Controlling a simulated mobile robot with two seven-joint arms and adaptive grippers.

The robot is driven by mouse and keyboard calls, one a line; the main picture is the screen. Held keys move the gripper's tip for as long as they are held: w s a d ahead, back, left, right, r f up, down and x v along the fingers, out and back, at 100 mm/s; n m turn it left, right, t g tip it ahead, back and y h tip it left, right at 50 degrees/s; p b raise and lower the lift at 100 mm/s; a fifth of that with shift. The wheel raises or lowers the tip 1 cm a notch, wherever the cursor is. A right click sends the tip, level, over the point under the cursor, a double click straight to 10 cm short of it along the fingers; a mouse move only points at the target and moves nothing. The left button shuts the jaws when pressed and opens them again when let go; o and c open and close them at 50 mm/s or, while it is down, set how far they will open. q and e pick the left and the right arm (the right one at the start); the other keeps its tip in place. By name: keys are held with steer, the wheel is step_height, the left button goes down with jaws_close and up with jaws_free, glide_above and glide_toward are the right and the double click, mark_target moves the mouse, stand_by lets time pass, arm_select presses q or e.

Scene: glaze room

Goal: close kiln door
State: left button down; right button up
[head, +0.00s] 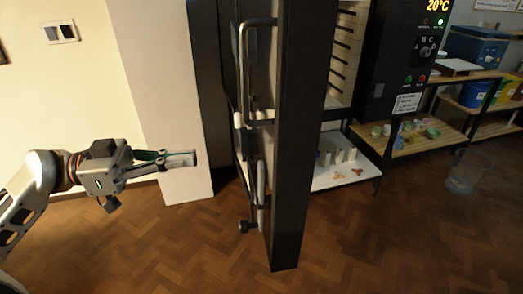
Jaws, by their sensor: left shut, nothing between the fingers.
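The kiln door (298,150) stands open and is seen nearly edge-on in the middle of the head view. Its long bar handle (246,75) is on the left side of the door. The kiln's chamber (345,60) shows light inner walls behind the door, with its dark control panel (408,60) to the right reading 20°C. My left gripper (190,158) is shut and empty, pointing right, to the left of the door and apart from it. It is lower than the handle. My right gripper is not in view.
A white lower shelf (335,177) under the kiln holds small pale posts and brown pieces. A wooden shelf unit (440,138) with coloured tubs stands at the right, with a clear bucket (463,175) on the floor. A white panel (160,90) stands behind my left gripper. The front floor is clear.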

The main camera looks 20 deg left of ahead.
mark_target(271, 150)
arm_select(q)
steer(key=p+x, duration=0.3)
steer(key=x, duration=1)
steer(key=shift+a+r, duration=0.1)
steer(key=shift+r, duration=0.05)
steer(key=shift+w+d, duration=0.2)
steer(key=shift+d, duration=0.15)
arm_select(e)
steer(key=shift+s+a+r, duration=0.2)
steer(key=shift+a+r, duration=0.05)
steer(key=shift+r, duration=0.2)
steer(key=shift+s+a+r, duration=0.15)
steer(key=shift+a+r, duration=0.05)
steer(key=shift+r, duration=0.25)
arm_select(q)
steer(key=shift+w+d, duration=0.1)
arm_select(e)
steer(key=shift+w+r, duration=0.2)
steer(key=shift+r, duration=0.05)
